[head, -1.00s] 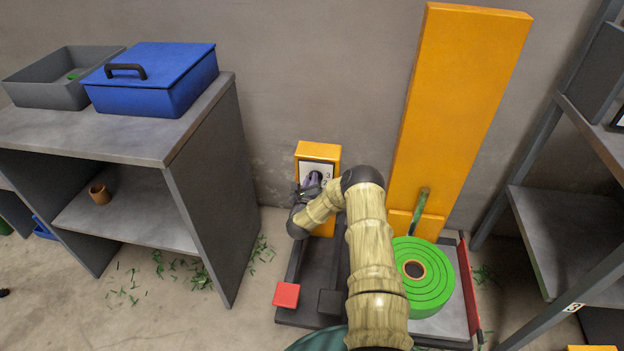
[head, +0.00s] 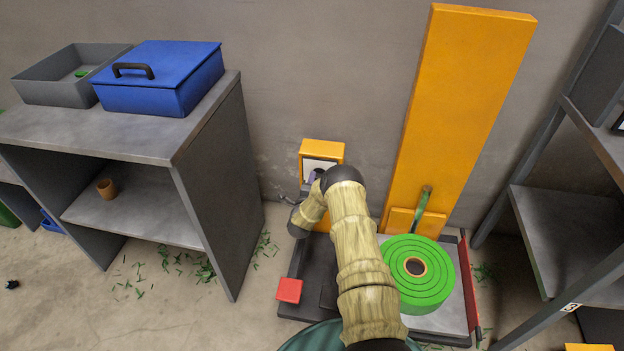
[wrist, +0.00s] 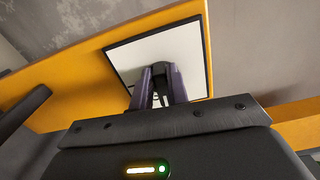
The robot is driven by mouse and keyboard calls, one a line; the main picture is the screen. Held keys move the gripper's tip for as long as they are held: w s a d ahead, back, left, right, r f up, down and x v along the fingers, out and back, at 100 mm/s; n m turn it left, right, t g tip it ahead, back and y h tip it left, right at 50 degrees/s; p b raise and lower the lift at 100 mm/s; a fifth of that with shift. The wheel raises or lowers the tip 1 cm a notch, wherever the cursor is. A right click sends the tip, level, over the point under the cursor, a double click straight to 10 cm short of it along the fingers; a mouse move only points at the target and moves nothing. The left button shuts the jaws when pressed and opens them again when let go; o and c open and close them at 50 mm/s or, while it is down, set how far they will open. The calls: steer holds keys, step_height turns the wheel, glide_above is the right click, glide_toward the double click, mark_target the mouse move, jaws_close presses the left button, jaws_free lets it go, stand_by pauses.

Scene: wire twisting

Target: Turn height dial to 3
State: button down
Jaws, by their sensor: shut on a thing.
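The height dial (wrist: 159,69) is a small dark knob on a white plate with a black border, on a yellow box. In the wrist view, my gripper (wrist: 158,84) has its two purple fingers closed on the dial, one on each side. In the head view the yellow dial box (head: 322,147) stands against the wall, and the white plate (head: 318,164) shows only in part. My arm covers most of the plate, the dial and my gripper there. No dial number can be read now, so the dial's setting cannot be told.
A green ringed roll (head: 428,290) sits on the machine base right of my arm, before a tall yellow board (head: 460,100). A red button block (head: 289,290) is at the base's front left. A grey shelf (head: 215,185) stands left, another rack (head: 570,230) right.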

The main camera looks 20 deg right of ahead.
steer(key=shift+f+n, duration=0.2)
steer(key=shift+n, duration=0.55)
steer(key=shift+f+n, duration=0.15)
steer(key=shift+n, duration=0.6)
steer(key=c, duration=1.4)
jaws_free()
steer(key=shift+o, duration=0.2)
steer(key=shift+s, duration=0.1)
steer(key=p+v, duration=0.5)
steer(key=v, duration=1.2)
steer(key=shift+a, duration=0.2)
